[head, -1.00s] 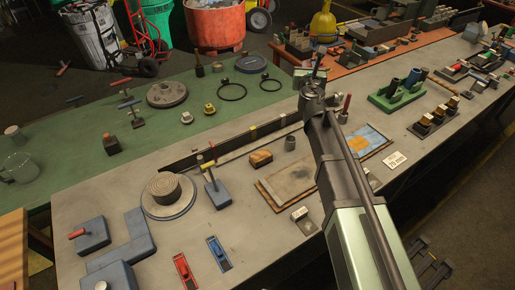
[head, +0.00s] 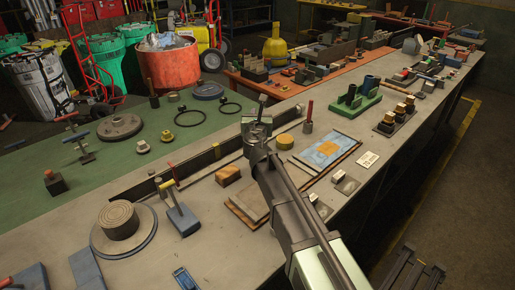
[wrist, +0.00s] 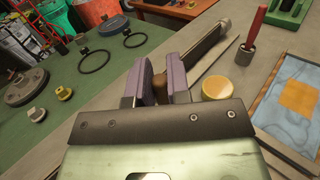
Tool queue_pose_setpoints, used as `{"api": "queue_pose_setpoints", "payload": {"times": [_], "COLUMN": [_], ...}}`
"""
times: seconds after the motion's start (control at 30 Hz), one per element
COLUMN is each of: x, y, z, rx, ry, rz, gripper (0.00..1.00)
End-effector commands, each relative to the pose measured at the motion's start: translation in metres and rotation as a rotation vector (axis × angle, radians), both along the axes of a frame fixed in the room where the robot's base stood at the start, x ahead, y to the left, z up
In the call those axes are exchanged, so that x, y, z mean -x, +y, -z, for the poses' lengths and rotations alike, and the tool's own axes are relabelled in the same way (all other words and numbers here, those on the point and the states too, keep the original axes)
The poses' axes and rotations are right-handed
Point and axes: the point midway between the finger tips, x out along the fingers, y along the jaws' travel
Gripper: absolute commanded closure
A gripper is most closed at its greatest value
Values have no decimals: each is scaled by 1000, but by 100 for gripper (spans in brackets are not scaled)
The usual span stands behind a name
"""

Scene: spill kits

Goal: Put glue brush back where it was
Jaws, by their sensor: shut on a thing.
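My gripper (head: 257,124) is above the grey bench, shut on what looks like the glue brush (head: 262,103), whose dark end sticks up above the jaws. In the wrist view, its brown part (wrist: 156,88) shows between the purple jaws (wrist: 161,82); the rest of it is hidden. A red-handled tool (head: 309,112) stands upright in a small grey holder to the right of my gripper. A yellow round disc (head: 285,141) lies on the bench close to the right of the jaws, and also shows in the wrist view (wrist: 217,88).
A long black bar (head: 200,160) runs along the bench's back edge. A tan block (head: 228,175) and framed boards (head: 327,150) lie near my arm. A green block with dark cylinders (head: 353,103) stands farther right. The green table (head: 90,185) lies beyond the bar.

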Motion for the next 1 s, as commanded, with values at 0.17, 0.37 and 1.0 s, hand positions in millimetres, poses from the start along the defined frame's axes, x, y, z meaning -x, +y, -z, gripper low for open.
{"api": "queue_pose_setpoints", "payload": {"times": [0.17, 0.37, 1.0], "x": [0, 0, 0], "y": [0, 0, 0], "z": [10, 51, 52], "rx": [0, 0, 0], "ry": [0, 0, 0], "rz": [0, 0, 0], "gripper": [100, 100, 57]}}
